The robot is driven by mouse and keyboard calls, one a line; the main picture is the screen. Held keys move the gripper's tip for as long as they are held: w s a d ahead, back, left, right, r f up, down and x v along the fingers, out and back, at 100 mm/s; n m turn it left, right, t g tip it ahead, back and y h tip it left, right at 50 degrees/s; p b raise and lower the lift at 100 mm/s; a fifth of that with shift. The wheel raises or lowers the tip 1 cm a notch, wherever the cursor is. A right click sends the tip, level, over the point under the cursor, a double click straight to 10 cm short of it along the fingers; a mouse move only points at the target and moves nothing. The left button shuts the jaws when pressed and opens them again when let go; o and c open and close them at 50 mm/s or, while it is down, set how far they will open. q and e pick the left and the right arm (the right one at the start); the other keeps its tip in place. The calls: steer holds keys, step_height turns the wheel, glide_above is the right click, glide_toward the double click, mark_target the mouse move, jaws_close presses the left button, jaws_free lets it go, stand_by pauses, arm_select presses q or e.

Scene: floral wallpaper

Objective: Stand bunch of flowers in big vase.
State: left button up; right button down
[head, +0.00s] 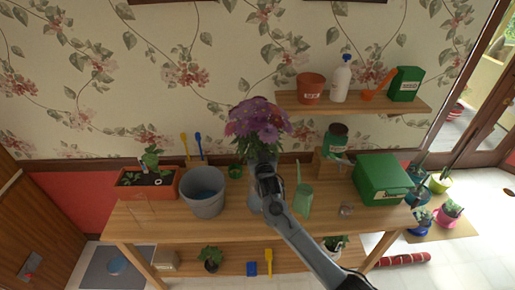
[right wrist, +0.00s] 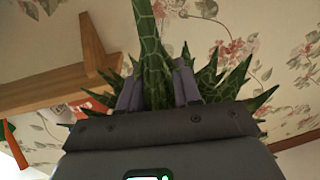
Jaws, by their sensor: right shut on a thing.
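The bunch of purple and pink flowers (head: 258,122) is upright above the middle of the wooden table. My right gripper (head: 264,158) is shut on its green stems just below the blooms. In the right wrist view the green stems (right wrist: 149,50) run between the two fingers of the gripper (right wrist: 158,88), with spiky leaves on both sides. A grey-blue upright vessel (head: 254,196) stands behind my right forearm and wrist, mostly hidden. It may be the big vase; whether the stems are inside it cannot be told. My left gripper is not in view.
A grey bucket (head: 203,207) and a planter (head: 133,190) stand left on the table (head: 150,217). A green glass (head: 303,203) and green box (head: 382,184) stand right. A wall shelf (head: 350,106) holds a pot, a white bottle and a green carton.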

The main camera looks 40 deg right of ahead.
step_height(320, 180, down, 13)
steer(key=b, duration=0.8)
steer(key=shift+r, duration=0.2)
steer(key=c, duration=0.7)
jaws_free()
steer(key=shift+s, duration=0.1)
